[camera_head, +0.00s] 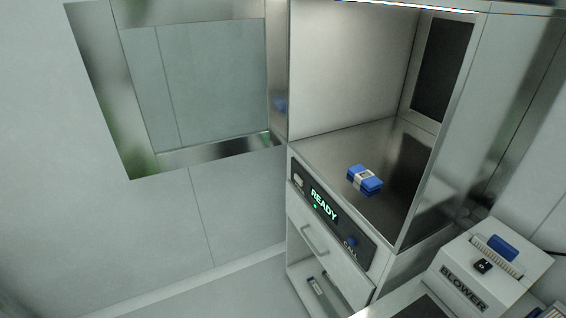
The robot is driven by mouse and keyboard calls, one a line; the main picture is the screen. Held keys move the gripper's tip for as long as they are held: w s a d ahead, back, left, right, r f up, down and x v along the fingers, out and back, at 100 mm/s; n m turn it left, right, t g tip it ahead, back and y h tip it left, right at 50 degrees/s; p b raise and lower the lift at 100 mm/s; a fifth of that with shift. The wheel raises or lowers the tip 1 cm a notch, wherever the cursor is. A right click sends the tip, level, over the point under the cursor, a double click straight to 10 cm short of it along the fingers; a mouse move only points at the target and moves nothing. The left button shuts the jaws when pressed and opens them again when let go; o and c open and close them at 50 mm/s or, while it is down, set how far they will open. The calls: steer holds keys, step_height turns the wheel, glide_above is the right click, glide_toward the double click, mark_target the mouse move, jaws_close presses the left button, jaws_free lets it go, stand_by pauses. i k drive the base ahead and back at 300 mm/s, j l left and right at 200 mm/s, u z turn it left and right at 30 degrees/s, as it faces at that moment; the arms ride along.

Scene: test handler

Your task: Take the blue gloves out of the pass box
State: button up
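The blue gloves (371,184) look like a small folded blue bundle with a pale band around the middle. They lie on the bare steel floor of the pass box (328,153), near its front edge. The pass box stands open toward me, with a dark panel in its right wall. Below its opening is a control strip with a green READY display (323,204) and a CALL button (351,241). My gripper does not show in this view.
A steel-framed window opening (198,85) is in the wall at left. Below the control strip are a drawer with a handle (313,240) and an open shelf. A white blower unit (490,265) stands at lower right, right of the pass box. Floor at lower left is clear.

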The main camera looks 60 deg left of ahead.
mark_target(363, 178)
steer(key=l+u, duration=0.2)
steer(key=u, duration=0.25)
steer(key=i+l+u, duration=0.1)
steer(key=l+u, duration=0.15)
steer(key=u, duration=0.15)
steer(key=l+u, duration=0.2)
steer(key=u, duration=0.25)
